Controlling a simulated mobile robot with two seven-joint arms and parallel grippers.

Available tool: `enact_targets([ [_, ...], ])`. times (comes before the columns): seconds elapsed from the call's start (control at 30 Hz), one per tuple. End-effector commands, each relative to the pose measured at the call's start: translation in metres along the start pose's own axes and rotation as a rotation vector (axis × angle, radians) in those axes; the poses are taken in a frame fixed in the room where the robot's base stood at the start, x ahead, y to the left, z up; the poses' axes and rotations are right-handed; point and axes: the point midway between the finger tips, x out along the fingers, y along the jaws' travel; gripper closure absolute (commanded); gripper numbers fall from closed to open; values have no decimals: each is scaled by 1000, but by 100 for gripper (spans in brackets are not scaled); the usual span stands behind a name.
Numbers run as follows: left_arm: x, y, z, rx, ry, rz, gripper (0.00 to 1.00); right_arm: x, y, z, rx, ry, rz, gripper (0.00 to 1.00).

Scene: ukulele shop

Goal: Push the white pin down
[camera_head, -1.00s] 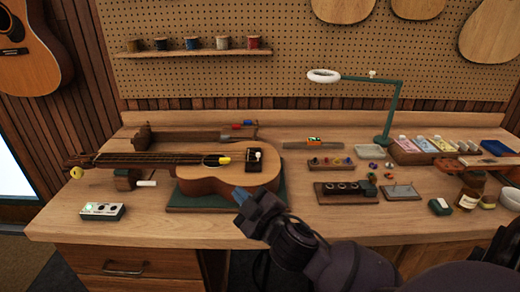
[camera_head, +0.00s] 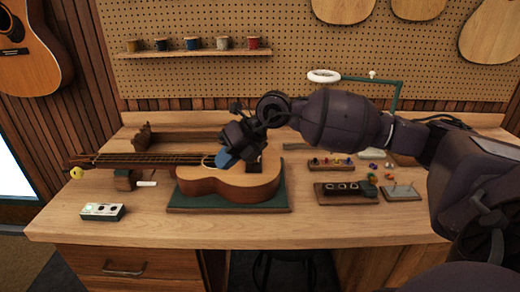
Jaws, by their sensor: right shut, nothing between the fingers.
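The ukulele (camera_head: 245,183) lies on a green mat (camera_head: 192,207) on the workbench, its neck pointing left. My right gripper (camera_head: 226,159) has blue fingertips and is shut with nothing between them. It is over the ukulele's top, near the soundhole, pointing down and to the left. I cannot tell whether the fingertips touch the wood. The dark bridge and the white pin on it are hidden behind my right gripper and wrist. My left gripper is not in view.
A dark block with several sockets (camera_head: 345,191) lies right of the ukulele. The bench front between them is clear.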

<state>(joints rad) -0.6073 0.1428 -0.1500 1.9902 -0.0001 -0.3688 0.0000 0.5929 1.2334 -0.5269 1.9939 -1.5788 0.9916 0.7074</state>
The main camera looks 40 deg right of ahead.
Motion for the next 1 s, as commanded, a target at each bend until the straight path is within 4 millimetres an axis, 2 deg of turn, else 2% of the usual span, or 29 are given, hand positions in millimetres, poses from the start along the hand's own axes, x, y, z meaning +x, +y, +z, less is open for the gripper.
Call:
enact_targets([
  [0.03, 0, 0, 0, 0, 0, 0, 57, -18, -16, 13, -17, -4, -119, 100],
  [0.1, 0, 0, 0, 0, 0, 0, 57, -42, -36, 26, -23, -6, -271, 100],
  [0.2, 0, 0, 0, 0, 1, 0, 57, -76, -60, 42, -10, -19, -454, 100],
  [0.3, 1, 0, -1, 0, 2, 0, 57, -103, -75, 52, 9, -34, -581, 100],
  [0.43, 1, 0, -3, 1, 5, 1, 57, -121, -84, 57, 27, -45, -660, 100],
  [0.63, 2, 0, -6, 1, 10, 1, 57, -112, -94, 58, 32, -43, -671, 100],
  [1.0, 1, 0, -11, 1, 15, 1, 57, -62, -133, 59, 31, -42, -669, 100],
])
